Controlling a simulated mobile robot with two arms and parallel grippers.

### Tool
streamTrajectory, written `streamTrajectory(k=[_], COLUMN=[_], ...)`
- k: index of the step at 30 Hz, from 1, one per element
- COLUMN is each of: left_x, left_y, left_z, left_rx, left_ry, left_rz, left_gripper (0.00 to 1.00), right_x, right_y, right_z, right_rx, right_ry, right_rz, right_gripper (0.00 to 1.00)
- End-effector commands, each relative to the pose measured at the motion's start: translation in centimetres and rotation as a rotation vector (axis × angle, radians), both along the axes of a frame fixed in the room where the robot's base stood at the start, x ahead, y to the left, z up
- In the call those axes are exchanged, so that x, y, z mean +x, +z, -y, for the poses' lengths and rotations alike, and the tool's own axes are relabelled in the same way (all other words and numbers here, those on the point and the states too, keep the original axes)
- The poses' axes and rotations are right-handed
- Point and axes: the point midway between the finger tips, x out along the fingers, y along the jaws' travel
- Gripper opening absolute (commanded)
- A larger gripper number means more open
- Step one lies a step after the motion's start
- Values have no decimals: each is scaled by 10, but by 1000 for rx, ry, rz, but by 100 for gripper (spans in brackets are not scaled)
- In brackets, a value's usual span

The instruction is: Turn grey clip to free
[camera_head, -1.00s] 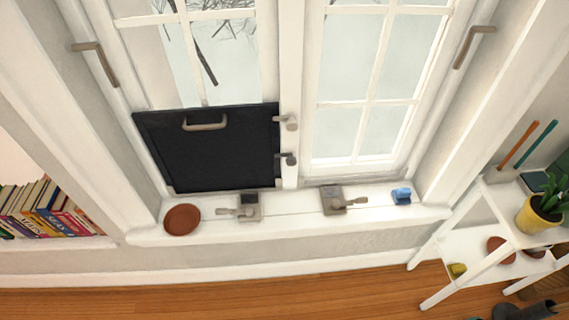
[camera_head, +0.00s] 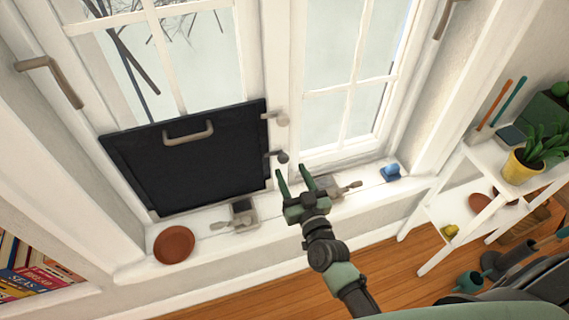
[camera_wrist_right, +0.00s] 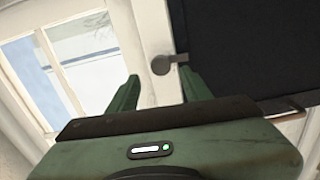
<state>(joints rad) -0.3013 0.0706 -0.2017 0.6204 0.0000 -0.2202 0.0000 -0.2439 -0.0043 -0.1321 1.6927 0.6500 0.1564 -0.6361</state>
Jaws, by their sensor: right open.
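A black panel (camera_head: 190,165) with a grey-beige handle (camera_head: 189,130) leans against the left window. Two turn clips sit on the post at its right edge: a paler one (camera_head: 281,119) above and a darker grey one (camera_head: 282,157) below, both with arms pointing left to the panel. My right gripper (camera_head: 291,170) is open and empty, its green fingers pointing up just below the grey clip, apart from it. In the right wrist view a grey clip (camera_wrist_right: 162,64) shows beyond and between the open fingers (camera_wrist_right: 160,83), beside the panel (camera_wrist_right: 240,45). My left gripper is not in view.
The sill holds a brown round dish (camera_head: 174,245), a grey block with a lever (camera_head: 243,212), a similar one (camera_head: 322,184) partly behind my gripper, and a blue item (camera_head: 390,172). A white shelf (camera_head: 468,200) with a potted plant (camera_head: 525,165) stands right.

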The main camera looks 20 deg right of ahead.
Motion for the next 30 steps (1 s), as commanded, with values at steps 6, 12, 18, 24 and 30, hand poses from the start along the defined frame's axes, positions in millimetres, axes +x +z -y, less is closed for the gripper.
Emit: streamTrajectory(k=[6, 12, 18, 24, 30], left_x=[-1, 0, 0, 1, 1], left_y=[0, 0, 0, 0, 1], left_z=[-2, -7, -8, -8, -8], left_rx=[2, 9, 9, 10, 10], left_ry=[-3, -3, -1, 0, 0], left_rz=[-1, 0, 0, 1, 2], left_gripper=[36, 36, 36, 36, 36], right_x=[31, 40, 40, 40, 40], right_y=[0, 0, -1, -1, -1], right_z=[-2, -2, -2, -2, -2], right_rx=[1, 0, 0, 0, 9], right_ry=[1, 1, 1, 1, 1], right_rz=[0, -1, -2, -2, -2], right_gripper=[49, 49, 49, 0, 0])
